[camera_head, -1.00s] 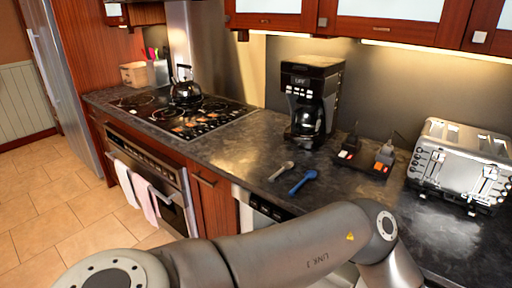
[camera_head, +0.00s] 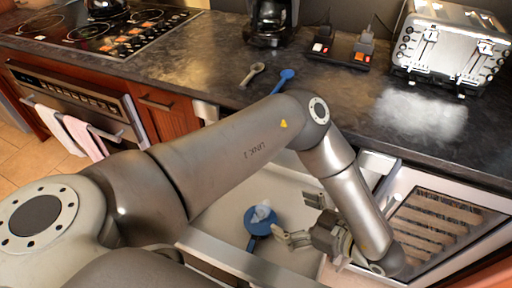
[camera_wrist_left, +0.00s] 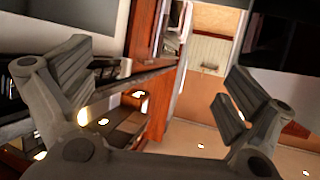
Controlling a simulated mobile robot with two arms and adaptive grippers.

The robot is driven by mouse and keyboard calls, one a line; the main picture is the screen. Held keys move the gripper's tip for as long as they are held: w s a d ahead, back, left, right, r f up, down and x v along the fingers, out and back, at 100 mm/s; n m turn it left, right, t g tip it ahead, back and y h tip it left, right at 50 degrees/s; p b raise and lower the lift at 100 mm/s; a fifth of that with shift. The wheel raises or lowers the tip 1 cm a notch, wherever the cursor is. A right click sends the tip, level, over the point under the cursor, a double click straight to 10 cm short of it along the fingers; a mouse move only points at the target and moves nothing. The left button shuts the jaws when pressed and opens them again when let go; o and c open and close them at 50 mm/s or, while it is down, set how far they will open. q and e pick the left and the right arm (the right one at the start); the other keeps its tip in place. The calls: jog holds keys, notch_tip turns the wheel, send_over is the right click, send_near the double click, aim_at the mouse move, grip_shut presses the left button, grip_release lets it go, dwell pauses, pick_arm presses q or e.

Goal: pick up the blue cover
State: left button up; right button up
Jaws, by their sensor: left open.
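The blue cover (camera_head: 251,217) lies in the open white drawer (camera_head: 204,218) below the counter in the head view. It looks round, with a pale or clear piece on top and a short blue part sticking out toward the front. My left gripper (camera_head: 298,220) is open, just to the right of the blue cover and apart from it. In the left wrist view its two fingers (camera_wrist_left: 160,100) are spread with nothing between them, and the cover does not show there. My right gripper is not in view.
The counter holds a grey spoon (camera_head: 252,73), a blue spoon (camera_head: 284,80), a coffee maker (camera_head: 270,22), a power strip (camera_head: 341,50) and a toaster (camera_head: 450,45). A stove (camera_head: 90,30) is at the left. A glass-fronted wine cooler (camera_head: 437,225) is right of the drawer.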

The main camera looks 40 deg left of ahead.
pick_arm(q)
jog(key=b, duration=0.9)
send_near(260, 215)
jog(key=f, duration=0.2)
jog(key=x, duration=0.5)
jog(key=shift+w+f, duration=0.15)
jog(key=shift+f, duration=0.15)
jog(key=x, duration=0.4)
jog(key=shift+w+a+r+b, duration=0.2)
jog(key=shift+a+b, duration=0.1)
jog(key=shift+a, duration=0.1)
jog(key=shift+a+f, duration=0.1)
jog(key=shift+a, duration=0.15)
jog(key=c, duration=0.5)
jog(key=shift+c, duration=0.2)
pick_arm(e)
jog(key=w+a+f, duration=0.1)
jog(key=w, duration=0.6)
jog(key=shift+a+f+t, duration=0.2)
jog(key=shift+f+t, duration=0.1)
